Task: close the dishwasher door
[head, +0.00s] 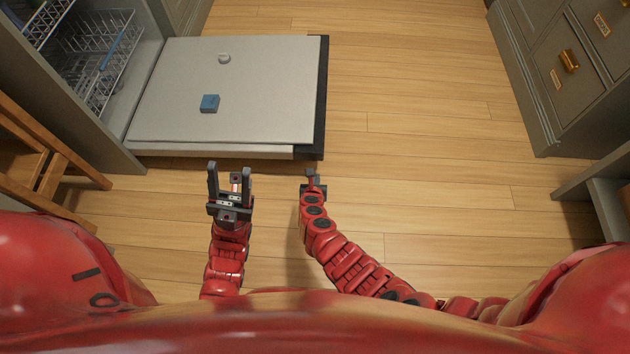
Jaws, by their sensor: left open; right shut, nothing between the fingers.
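The dishwasher door (255,85) is folded down flat, low over the floor, with its pale inner face up and a dark edge on the right. The dishwasher's wire racks (100,62) show inside the cabinet at the upper left. My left gripper (229,172) is open and empty, in front of the door's near edge. My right gripper (311,173) is shut and empty, near the door's near right corner. Both appear apart from the door, though their height relative to it is hard to tell.
A small blue block (209,103) and a small white round piece (224,58) are on the door's inner face. A wooden chair-like frame (40,150) stands at the left. Grey drawers (560,85) line the right. The wooden floor (420,130) between is clear.

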